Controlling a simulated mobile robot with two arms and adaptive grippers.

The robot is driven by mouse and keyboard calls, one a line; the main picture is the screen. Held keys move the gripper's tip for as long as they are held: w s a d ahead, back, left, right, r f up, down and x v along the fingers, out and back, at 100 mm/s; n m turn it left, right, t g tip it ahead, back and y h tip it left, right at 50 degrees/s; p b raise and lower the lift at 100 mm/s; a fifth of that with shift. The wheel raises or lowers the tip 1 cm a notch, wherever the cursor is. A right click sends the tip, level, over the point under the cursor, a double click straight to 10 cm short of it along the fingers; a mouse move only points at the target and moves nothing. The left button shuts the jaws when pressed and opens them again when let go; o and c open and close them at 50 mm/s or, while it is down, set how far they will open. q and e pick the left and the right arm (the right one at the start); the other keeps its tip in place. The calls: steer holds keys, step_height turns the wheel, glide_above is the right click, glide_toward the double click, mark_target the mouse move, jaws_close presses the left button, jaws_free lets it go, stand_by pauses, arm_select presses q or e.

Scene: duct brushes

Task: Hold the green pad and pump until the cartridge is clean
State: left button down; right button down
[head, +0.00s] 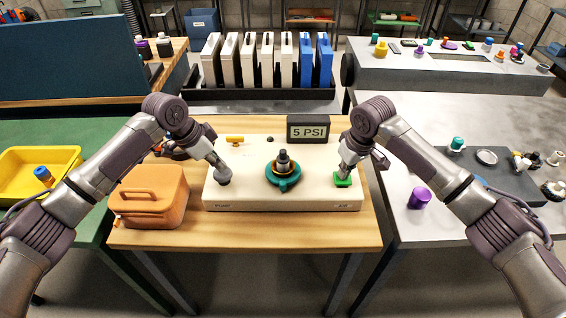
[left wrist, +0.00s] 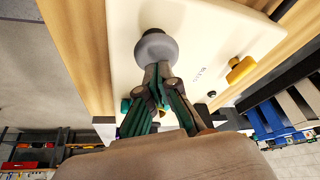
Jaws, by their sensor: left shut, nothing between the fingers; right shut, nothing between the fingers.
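The green pad (head: 343,183) sits at the right end of a cream panel (head: 240,198). My right gripper (head: 343,174) is shut, pointing down, with its tips at the pad; contact looks likely. A round grey knob (head: 224,180) sits at the panel's left end and also shows in the left wrist view (left wrist: 154,46). My left gripper (head: 220,170) is shut and empty, its tips right at the knob. A dark cartridge-like part (head: 283,158) with an orange ring stands upright in a teal holder (head: 284,182) mid-panel. A display (head: 308,128) behind reads 5 PSI.
A rack of white and blue panels (head: 266,60) stands behind. A purple cylinder (head: 419,197) is on the right bench.

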arm_select(q)
step_height(320, 180, up, 7)
stand_by(0.8)
arm_select(e)
steer(key=shift+r, duration=3.5)
arm_select(q)
steer(key=shift+f, duration=0.1)
arm_select(e)
steer(key=shift+f, duration=0.1)
